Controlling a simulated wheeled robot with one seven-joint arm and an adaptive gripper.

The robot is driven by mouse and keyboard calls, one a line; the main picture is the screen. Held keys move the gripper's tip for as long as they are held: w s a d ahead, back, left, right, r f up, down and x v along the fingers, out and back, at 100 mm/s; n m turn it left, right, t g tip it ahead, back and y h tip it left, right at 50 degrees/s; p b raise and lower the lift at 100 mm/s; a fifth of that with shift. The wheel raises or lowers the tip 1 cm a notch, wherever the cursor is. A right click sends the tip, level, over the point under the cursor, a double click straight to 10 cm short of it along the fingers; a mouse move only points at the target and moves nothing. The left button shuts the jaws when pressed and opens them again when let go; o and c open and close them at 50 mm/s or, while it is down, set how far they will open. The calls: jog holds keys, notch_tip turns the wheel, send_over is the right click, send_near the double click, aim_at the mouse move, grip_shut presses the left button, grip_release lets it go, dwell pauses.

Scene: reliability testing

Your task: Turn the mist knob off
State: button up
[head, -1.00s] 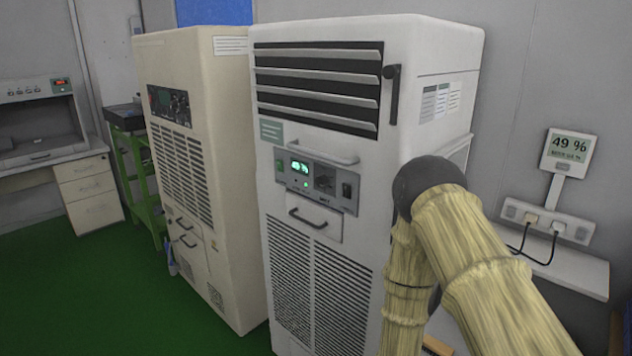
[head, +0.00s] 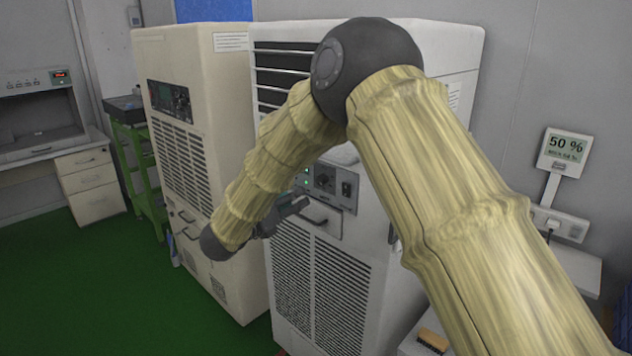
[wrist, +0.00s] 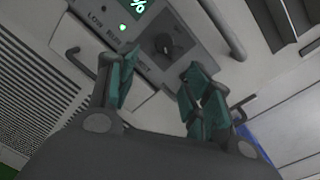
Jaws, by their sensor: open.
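The white cabinet (head: 395,220) has a grey control panel with a green-lit display and lamp. A round dark knob (head: 325,180) sits on this panel and also shows in the wrist view (wrist: 168,46). My gripper (head: 298,205) is in front of the panel, just below and left of the knob. In the wrist view my gripper (wrist: 162,66) has its two green-padded fingers spread apart, with nothing between them. The knob lies just beyond the fingertips, apart from them. My arm hides part of the cabinet's upper front and the display.
A black switch (head: 347,190) sits right of the knob, and a drawer handle (head: 314,216) is below the panel. A beige cabinet (head: 195,130) stands close on the left. A humidity readout (head: 567,146) on the right shows 50 %. A brush (head: 433,341) lies low on the right.

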aim_at(319, 181)
jog(key=shift+m, duration=0.4)
jog(key=p+x, duration=0.1)
jog(key=x, duration=0.2)
jog(key=p+x, duration=0.1)
jog(key=x, duration=0.3)
jog(key=r+p+x, duration=0.1)
jog(key=p+x, duration=0.1)
jog(key=x, duration=0.1)
jog(key=shift+w+d, duration=0.2)
jog(key=c, duration=1)
